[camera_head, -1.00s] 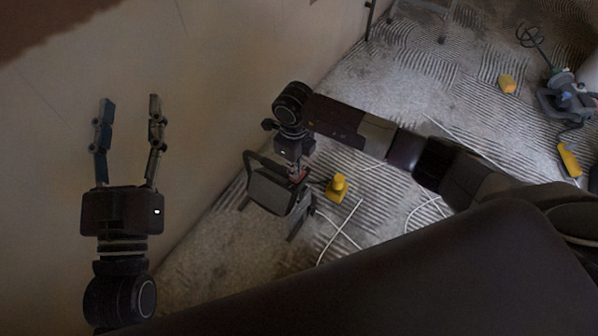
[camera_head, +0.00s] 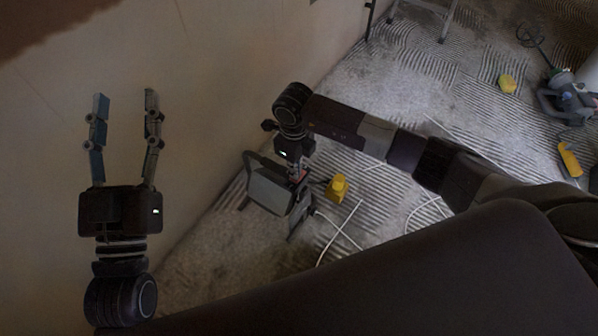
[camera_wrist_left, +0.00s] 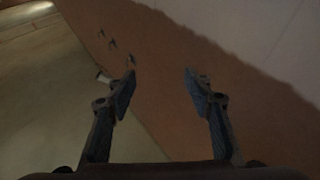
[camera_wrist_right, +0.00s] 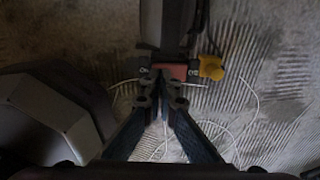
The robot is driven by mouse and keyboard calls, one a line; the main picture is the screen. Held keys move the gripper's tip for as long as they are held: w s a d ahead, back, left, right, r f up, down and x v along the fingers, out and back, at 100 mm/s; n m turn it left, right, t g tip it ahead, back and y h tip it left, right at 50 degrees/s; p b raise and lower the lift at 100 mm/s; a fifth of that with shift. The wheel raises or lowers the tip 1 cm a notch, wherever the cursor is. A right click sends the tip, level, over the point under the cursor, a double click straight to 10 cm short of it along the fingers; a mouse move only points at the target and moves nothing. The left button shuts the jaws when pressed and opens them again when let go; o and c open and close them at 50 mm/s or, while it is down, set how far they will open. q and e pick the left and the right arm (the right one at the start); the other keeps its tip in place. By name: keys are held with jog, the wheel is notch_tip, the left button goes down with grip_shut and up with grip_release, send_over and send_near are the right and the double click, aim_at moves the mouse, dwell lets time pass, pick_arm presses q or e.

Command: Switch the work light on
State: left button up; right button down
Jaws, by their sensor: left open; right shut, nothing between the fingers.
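The work light (camera_head: 268,190) stands on the floor close to the wall, a grey lamp head on a stand. In the right wrist view its dark housing (camera_wrist_right: 45,122) fills the left side. A red rocker switch (camera_wrist_right: 173,72) sits on a dark box, with small white marks at both ends. My right gripper (camera_head: 297,176) points down behind the lamp. Its closed, empty fingertips (camera_wrist_right: 163,82) are at the left part of the switch; I cannot tell whether they touch it. My left gripper (camera_head: 124,98) is open and empty, up beside the wall. No glow shows on the lamp's visible side.
A yellow object (camera_head: 337,187) sits right of the lamp, with white cables (camera_head: 340,232) on the ridged floor. The wall (camera_head: 200,60) bounds the left side.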

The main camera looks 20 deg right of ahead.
pick_arm(q)
jog(key=shift+r, duration=0.25)
pick_arm(e)
jog(key=shift+f, duration=0.1)
